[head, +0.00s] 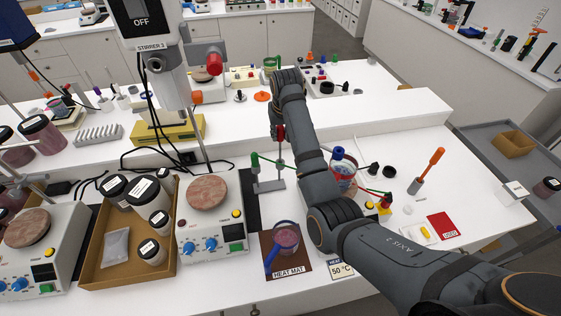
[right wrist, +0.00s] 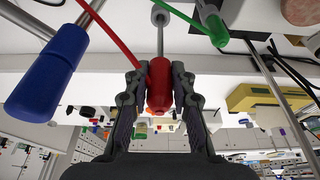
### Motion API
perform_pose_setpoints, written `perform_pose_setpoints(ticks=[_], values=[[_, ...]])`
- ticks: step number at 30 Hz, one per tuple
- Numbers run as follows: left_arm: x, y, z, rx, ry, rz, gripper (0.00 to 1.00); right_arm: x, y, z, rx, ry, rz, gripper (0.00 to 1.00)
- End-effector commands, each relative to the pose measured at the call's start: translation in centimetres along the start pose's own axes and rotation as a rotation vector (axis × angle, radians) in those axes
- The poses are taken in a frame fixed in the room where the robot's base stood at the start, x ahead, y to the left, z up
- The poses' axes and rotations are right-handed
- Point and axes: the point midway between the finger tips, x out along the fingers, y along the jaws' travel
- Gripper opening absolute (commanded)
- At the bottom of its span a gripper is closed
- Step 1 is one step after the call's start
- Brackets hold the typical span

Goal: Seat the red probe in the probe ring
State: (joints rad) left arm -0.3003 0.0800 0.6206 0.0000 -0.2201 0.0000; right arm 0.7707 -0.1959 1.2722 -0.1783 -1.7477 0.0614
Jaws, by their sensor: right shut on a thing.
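The red probe (head: 281,132) shows beside my right gripper (head: 275,130) in the head view, above a small grey stand (head: 268,186). In the right wrist view, my right gripper (right wrist: 160,92) is shut on the probe's red body (right wrist: 160,75). Its thin grey shaft (right wrist: 160,42) points away from the fingers, towards a grey round part (right wrist: 160,15) that looks like the probe ring. I cannot tell whether the shaft tip is inside it. A green arm (right wrist: 196,26) reaches in beside it. My left gripper is not in view.
A mug of pink liquid (head: 286,238) stands on the heat mat, left of my right arm. A beaker (head: 343,178) with a blue-topped item stands right of the arm. A stirrer (head: 209,225) and a jar tray (head: 90,275) are at left. A red cable (right wrist: 110,38) runs near the gripper.

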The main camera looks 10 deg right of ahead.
Motion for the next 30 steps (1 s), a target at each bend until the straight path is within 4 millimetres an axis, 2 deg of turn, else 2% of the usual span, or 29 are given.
perform_pose_setpoints(ticks=[30], values=[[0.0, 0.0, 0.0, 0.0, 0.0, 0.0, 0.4, -6.8, 0.0, -2.1, 0.0, 0.001, 0.0, 0.0]])
